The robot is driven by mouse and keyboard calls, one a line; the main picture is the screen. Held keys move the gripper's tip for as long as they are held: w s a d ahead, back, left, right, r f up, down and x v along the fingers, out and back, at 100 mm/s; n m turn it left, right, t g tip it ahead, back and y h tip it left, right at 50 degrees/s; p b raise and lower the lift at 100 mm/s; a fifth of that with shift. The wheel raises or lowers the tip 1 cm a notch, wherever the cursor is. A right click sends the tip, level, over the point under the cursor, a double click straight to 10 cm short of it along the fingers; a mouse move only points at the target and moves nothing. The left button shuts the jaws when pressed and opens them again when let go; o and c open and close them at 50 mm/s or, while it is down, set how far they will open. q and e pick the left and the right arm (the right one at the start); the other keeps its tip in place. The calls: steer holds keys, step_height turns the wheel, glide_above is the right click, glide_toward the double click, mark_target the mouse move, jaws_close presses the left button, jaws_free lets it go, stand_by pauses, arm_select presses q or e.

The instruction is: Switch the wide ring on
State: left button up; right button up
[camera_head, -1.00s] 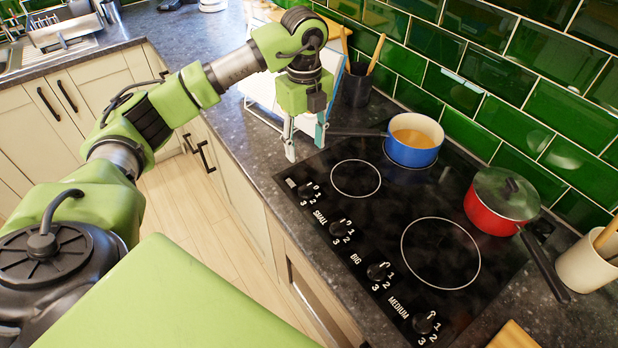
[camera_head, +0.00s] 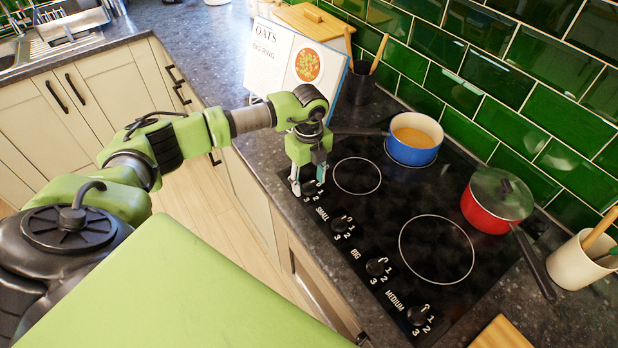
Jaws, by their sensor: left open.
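The black hob (camera_head: 400,205) has a row of knobs along its front edge. Printed labels beside them read SMALL, BIG and MEDIUM. The BIG label (camera_head: 356,253) is beside the third knob (camera_head: 376,266); the SMALL label is beside the second knob (camera_head: 341,224) and MEDIUM beside the last knob (camera_head: 418,315). A large bare ring (camera_head: 437,249) and a smaller bare ring (camera_head: 357,175) show. My left gripper (camera_head: 304,187) is open, pointing down at the first knob, which it partly hides. I cannot tell whether it touches. My right gripper is not in view.
A blue pot (camera_head: 414,152) and a lidded red pan (camera_head: 484,216) stand on the hob. A recipe board (camera_head: 275,62) reading OATS, BIG RING stands behind my gripper. Nearby are a black utensil pot (camera_head: 359,86), a cream utensil pot (camera_head: 575,267) and a wooden board (camera_head: 503,334).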

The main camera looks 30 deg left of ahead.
arm_select(q)
steer(key=c, duration=1.1)
